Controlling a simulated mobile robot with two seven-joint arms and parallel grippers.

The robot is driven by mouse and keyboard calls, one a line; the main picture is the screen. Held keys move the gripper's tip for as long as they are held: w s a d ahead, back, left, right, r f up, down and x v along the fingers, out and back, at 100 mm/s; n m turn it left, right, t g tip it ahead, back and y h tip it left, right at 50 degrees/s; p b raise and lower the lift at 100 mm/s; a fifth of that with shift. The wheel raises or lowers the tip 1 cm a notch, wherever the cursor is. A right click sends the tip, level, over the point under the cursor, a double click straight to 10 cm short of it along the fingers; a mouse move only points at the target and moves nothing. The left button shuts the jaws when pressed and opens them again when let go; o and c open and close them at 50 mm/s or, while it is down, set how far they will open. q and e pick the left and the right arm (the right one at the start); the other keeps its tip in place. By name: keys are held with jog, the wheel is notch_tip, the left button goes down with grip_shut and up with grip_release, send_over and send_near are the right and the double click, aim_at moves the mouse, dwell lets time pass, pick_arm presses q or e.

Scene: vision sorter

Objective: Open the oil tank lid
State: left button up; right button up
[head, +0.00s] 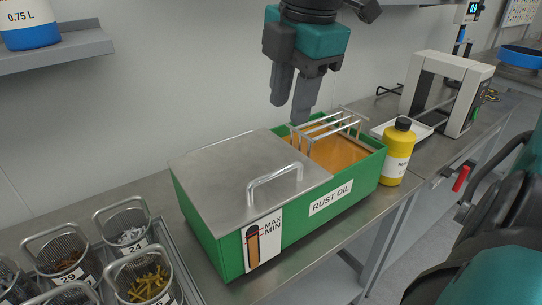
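The green oil tank (220,245), labelled "RUST OIL", stands on the metal bench. A flat grey metal lid (215,170) covers its left part, with an upright bar handle (275,183) near the front right of the lid. The tank's right part is uncovered and shows orange-brown oil (350,160). A metal rack (325,130) sits there at the back. My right gripper (291,112) hangs above the tank's back edge, fingers down, behind the handle and apart from it. Its fingers are apart with nothing between them. My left gripper is not in view.
A yellow bottle (397,153) stands close to the tank's right end. Wire baskets of small parts (120,228) stand at the front left. A white-framed device (445,90) is farther right. A shelf (60,50) juts from the wall at upper left.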

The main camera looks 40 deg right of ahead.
aim_at(278, 170)
jog(key=f, duration=0.4)
jog(key=w+f, duration=0.1)
jog(key=f, duration=0.3)
jog(key=w+f, duration=0.1)
jog(key=f, duration=0.3)
jog(key=shift+w+d+f+b, duration=0.15)
jog(key=shift+d+f+b, duration=0.05)
jog(key=shift+b, duration=0.15)
jog(key=shift+c, duration=0.2)
grip_shut()
